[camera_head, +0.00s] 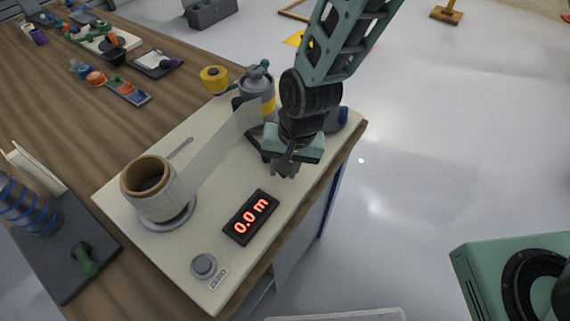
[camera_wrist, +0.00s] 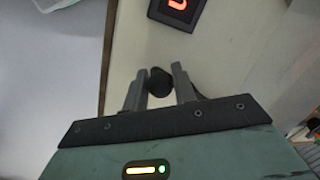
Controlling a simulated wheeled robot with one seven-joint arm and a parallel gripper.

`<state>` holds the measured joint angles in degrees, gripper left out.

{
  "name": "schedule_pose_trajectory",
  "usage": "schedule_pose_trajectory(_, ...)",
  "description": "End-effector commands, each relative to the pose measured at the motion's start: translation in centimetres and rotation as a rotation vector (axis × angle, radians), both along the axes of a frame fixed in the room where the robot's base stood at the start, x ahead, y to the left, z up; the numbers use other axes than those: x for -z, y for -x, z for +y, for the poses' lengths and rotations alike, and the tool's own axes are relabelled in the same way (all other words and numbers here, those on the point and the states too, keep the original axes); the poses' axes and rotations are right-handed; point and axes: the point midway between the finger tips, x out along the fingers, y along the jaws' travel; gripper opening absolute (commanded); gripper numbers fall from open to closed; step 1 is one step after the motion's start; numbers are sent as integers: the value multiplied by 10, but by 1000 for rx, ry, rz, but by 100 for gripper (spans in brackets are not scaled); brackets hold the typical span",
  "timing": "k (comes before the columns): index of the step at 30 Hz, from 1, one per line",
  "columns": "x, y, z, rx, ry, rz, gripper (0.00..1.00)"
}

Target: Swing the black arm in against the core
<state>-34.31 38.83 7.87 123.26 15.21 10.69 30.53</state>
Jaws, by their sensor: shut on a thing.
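My gripper (camera_wrist: 160,85) is shut on the round black end of the black arm (camera_wrist: 160,80), low over the cream board. The rest of the arm passes behind a finger in the wrist view. In the head view, my gripper (camera_head: 286,168) hides most of the arm, and a dark part (camera_head: 256,148) shows to its left. A grey upright cylinder with a yellow band (camera_head: 266,104), which looks like the core, stands behind my gripper. A pale film strip (camera_head: 215,150) runs to it from the roll on a brown tube (camera_head: 149,178). Contact between arm and core cannot be seen.
A black display reading 0.0 m (camera_head: 251,217) and a grey button (camera_head: 203,266) sit on the near part of the cream board (camera_head: 160,252). A yellow spool (camera_head: 214,79) stands beyond the board. A dark tray (camera_head: 65,255) lies at the left. Board space around the display is free.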

Motion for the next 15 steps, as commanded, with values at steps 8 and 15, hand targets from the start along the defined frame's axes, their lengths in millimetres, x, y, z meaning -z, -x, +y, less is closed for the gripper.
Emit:
schedule_pose_trajectory(8, -1, 0, 2, 0, -3, -2, 46)
schedule_pose_trajectory(15, 0, 0, 1, -1, -2, 0, 46)
